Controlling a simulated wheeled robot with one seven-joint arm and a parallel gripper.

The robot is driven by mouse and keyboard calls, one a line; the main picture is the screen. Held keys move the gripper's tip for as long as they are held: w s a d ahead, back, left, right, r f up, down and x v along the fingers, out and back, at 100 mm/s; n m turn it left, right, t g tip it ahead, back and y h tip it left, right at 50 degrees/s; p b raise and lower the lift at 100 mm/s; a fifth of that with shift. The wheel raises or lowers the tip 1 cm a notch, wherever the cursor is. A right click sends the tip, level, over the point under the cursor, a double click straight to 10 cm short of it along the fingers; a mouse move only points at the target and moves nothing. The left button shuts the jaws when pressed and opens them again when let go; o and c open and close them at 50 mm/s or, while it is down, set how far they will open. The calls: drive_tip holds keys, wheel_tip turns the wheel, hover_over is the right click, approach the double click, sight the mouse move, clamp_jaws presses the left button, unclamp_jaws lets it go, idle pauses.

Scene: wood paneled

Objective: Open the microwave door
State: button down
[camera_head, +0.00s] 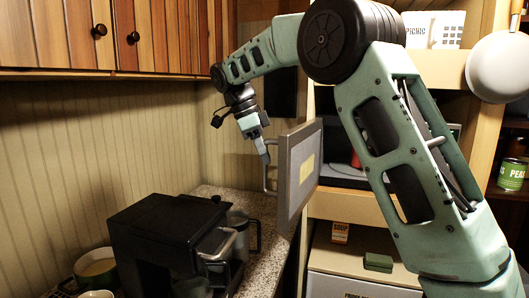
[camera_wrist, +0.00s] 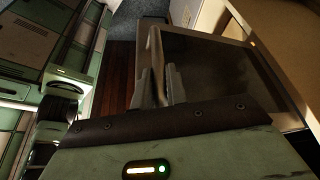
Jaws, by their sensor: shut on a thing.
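The microwave door (camera_head: 303,165), a grey-framed panel with a pale yellowish patch, stands swung out from the microwave (camera_head: 338,160) in the shelf unit behind it. My gripper (camera_head: 265,157) is at the light metal handle (camera_head: 272,181) on the door's left side and is shut on it. In the wrist view the two fingers (camera_wrist: 160,87) sit close together beside the dark door (camera_wrist: 210,68). The grip point itself is partly hidden by the fingers. My arm hides much of the microwave's right side.
A black coffee machine (camera_head: 165,235) stands on the counter below left of the door. A metal pitcher (camera_head: 242,232) is beside it, under the door. Wooden cabinets (camera_head: 130,30) hang above left. A pan (camera_head: 498,68) hangs at the right.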

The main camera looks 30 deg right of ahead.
drive_tip(key=c, duration=1.4)
unclamp_jaws()
drive_tip(key=shift+d, duration=0.2)
drive_tip(key=p+v, duration=0.6)
drive_tip(key=v, duration=1.1)
drive_tip(key=shift+a+r+p, duration=0.2)
drive_tip(key=shift+a+p, duration=0.05)
drive_tip(key=shift+p, duration=0.05)
drive_tip(key=shift+w, duration=0.1)
